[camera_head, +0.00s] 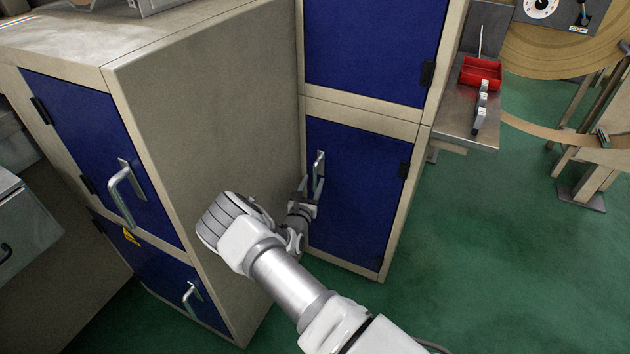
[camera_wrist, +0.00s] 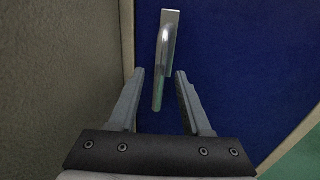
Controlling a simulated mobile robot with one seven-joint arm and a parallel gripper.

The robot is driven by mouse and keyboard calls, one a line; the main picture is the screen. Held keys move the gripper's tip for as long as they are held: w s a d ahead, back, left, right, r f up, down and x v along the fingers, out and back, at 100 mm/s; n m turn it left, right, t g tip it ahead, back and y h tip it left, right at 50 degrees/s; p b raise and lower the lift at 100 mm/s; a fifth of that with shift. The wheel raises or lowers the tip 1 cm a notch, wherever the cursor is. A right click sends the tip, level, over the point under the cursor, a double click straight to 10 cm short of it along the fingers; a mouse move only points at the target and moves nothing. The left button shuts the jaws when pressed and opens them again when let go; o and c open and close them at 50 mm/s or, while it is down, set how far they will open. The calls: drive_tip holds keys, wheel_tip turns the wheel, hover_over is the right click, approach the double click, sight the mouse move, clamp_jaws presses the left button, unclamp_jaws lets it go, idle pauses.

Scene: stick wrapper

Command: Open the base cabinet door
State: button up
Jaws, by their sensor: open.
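The base cabinet door (camera_head: 358,205) is a blue panel in a beige frame, low in the middle of the head view, and it looks shut. Its silver handle (camera_head: 319,172) is upright near the door's left edge. My gripper (camera_head: 308,190) is at this handle, partly hidden by my own wrist. In the wrist view the gripper (camera_wrist: 160,75) is open. The handle (camera_wrist: 167,55) stands beyond and between the two fingertips, its lower end reaching between the fingers. I see no finger closed on it. The blue door (camera_wrist: 230,60) fills the background there.
A beige cabinet side wall (camera_head: 215,110) stands close on the left of my gripper. Left of it are more blue doors with handles (camera_head: 125,190). A metal shelf (camera_head: 462,125) with a red tray (camera_head: 481,73) is at the right. Green floor (camera_head: 480,250) is clear to the right.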

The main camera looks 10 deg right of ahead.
sight(314, 179)
drive_tip(key=shift+b+x, duration=0.35)
drive_tip(key=shift+x, duration=1.25)
clamp_jaws()
